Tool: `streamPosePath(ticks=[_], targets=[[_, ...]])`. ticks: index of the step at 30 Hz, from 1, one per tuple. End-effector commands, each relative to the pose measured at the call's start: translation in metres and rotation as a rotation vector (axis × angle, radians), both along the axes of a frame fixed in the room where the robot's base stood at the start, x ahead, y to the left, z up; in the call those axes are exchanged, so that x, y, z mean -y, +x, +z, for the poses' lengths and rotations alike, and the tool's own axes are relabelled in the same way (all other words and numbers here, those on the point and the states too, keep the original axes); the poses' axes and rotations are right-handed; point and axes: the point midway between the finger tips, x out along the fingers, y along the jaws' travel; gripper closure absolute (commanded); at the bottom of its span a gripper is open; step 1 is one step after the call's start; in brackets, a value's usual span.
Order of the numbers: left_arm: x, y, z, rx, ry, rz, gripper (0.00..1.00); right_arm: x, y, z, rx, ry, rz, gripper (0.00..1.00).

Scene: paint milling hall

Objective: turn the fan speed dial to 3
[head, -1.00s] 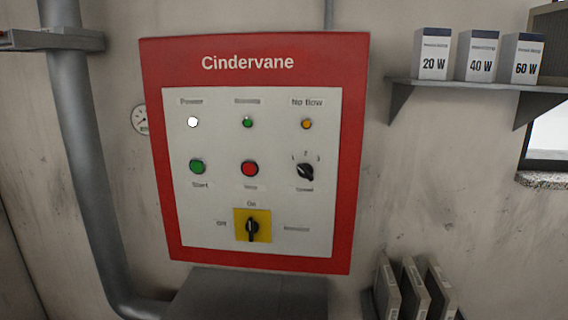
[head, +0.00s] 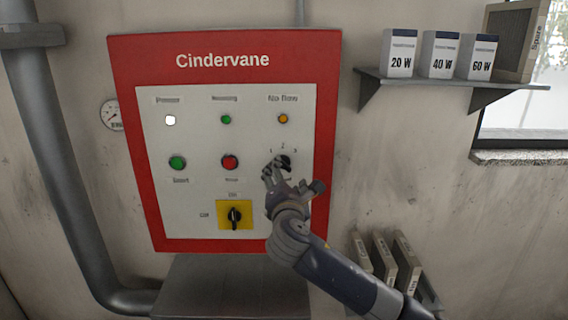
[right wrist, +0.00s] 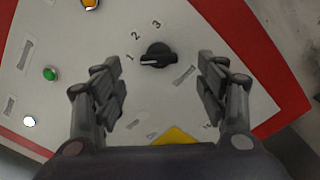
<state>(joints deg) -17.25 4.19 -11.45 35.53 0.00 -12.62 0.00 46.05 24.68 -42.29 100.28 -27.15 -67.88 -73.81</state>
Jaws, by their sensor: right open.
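The fan speed dial (head: 285,162) is a black knob on the white face of the red-framed Cindervane panel (head: 325,140), partly hidden by my right gripper in the head view. My right gripper (head: 290,180) is open in front of and just below it. In the right wrist view, the dial (right wrist: 157,56) shows whole, between and beyond the two open fingers (right wrist: 159,78), with nothing held. The marks 1, 2 and 3 sit around it, and its white pointer line lies on the side nearest the 1. My left gripper is not in view.
A green button (head: 177,163) and a red button (head: 230,162) sit left of the dial. A yellow-backed rotary switch (head: 235,214) is below. A wall shelf (head: 440,80) with lamp boxes and several upright panels (head: 385,260) stand to the right.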

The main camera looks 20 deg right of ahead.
Motion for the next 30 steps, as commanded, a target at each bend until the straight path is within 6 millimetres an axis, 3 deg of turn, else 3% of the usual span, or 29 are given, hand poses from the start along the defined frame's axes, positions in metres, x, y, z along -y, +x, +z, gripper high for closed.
streamPosePath(ticks=[6,12,25,26,30], targets=[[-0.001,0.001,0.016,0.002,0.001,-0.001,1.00,0.010,0.036,0.002,-0.003,0.001,0.000,0.33],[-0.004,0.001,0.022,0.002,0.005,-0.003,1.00,0.016,0.055,0.001,-0.001,0.001,0.000,0.33],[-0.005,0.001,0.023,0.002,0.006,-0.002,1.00,0.018,0.062,-0.001,0.000,0.003,0.002,0.33],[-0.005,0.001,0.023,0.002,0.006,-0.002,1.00,0.018,0.062,-0.001,0.000,0.003,0.002,0.36],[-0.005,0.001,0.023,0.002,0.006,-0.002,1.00,0.018,0.062,-0.001,-0.001,0.003,0.001,0.67]])
